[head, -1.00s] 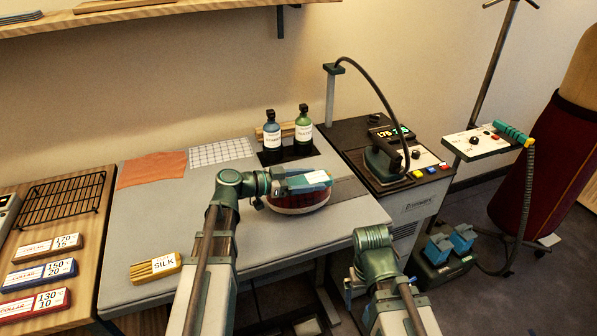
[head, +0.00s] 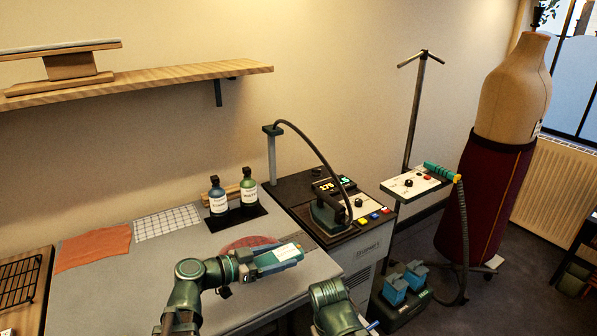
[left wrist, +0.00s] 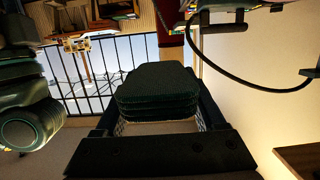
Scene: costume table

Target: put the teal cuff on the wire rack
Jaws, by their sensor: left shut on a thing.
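My left gripper (head: 288,254) is shut above the near right part of the pressing table. In the left wrist view, a dark teal ribbed piece, which looks like the teal cuff (left wrist: 157,88), sits between its fingers. In the head view I cannot pick the cuff out from the gripper. The wire rack (head: 20,281) lies on the wooden surface at the far left, cut by the picture's edge and far from my left gripper. My right arm (head: 331,300) is at the bottom; its jaws are too cut off to judge.
A red rounded pad (head: 246,243) lies partly hidden behind my left gripper. An orange cloth (head: 93,248) and the grey table's (head: 130,290) open middle lie towards the rack.

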